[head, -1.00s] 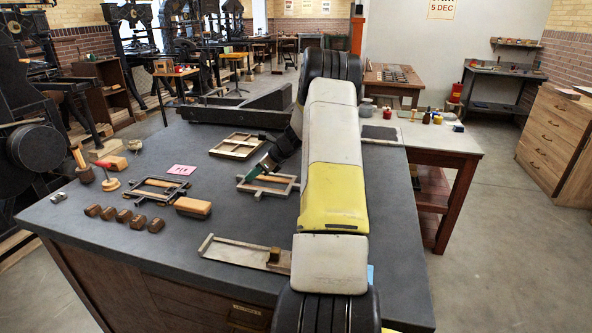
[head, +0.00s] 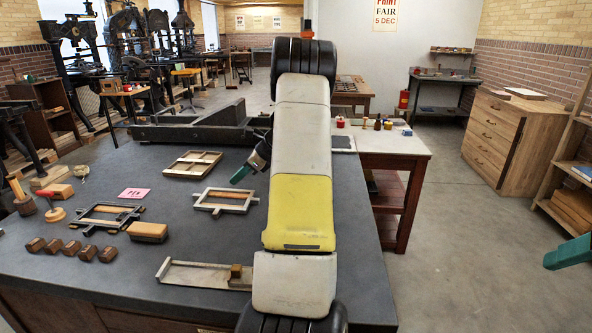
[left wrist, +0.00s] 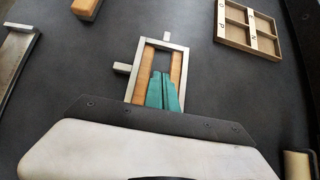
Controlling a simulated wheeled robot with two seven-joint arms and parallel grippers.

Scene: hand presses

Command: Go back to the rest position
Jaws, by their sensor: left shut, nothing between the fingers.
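My left arm crosses the head view over the dark bench (head: 222,245). Its left gripper (head: 241,176) has green fingers and hangs just above a small metal frame with wooden strips inside (head: 226,200). In the left wrist view the green fingers (left wrist: 163,82) are shut together with nothing between them, over the same frame (left wrist: 134,70). I cannot tell whether they touch it. My right gripper (head: 568,252) shows only as a green fingertip part at the right edge of the head view, over the floor. Whether it is open or shut does not show.
The bench also holds a compartment tray (head: 193,164), another frame (head: 104,217), a wooden block (head: 147,232), several small brown blocks (head: 72,247) and a metal composing tray (head: 205,274). A side table (head: 390,154) stands behind. The floor at right (head: 450,240) is clear.

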